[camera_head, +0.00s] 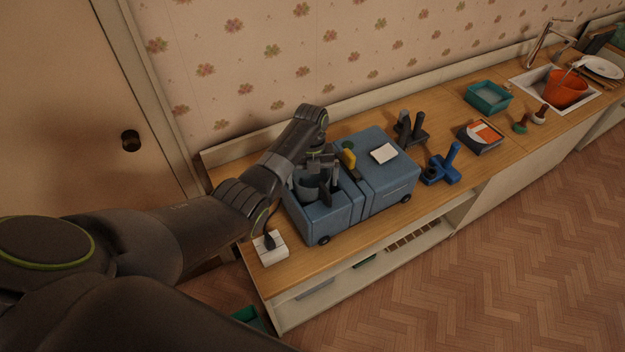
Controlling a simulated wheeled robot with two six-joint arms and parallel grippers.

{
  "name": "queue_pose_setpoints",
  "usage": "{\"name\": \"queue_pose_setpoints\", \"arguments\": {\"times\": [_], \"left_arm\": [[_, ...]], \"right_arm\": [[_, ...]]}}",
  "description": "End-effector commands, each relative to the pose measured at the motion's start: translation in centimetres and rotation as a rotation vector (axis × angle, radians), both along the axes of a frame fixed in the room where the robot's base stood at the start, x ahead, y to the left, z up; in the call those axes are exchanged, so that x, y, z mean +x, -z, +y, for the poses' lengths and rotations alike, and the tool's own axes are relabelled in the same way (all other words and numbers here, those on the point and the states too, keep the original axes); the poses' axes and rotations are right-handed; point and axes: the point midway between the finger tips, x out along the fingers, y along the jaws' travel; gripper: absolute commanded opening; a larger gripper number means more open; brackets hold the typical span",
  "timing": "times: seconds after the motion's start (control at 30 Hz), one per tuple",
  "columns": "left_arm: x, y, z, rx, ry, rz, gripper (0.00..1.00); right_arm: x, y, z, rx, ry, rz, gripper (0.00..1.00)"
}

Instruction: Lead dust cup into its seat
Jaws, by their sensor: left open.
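A blue wheeled machine (375,178) stands on the wooden counter, with an open compartment at its left end. A grey round cup (308,188), which looks like the dust cup, is in that compartment. It looks upright, but whether it is fully down in its seat cannot be told. My left gripper (329,186) is open, pointing down at the cup's right side. Its fingers and wrist hide part of the cup, and whether they touch it is unclear. My right gripper is not in view.
A yellow piece (349,158) and a white pad (384,153) are on the machine. A white block with a dark brush-like thing (270,248) lies near the counter's left end. A dark stand (409,130) and a blue stand (441,168) are to the right. A teal bin (488,97) stands farther right.

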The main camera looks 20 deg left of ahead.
Motion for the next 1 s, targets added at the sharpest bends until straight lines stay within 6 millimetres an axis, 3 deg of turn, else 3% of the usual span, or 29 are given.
{"name": "queue_pose_setpoints", "arguments": {"times": [1.0], "left_arm": [[0.3, -2.6, 0.1, 0.000, 0.000, 0.000, 1.00]], "right_arm": [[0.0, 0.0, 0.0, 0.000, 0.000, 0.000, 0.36]]}}
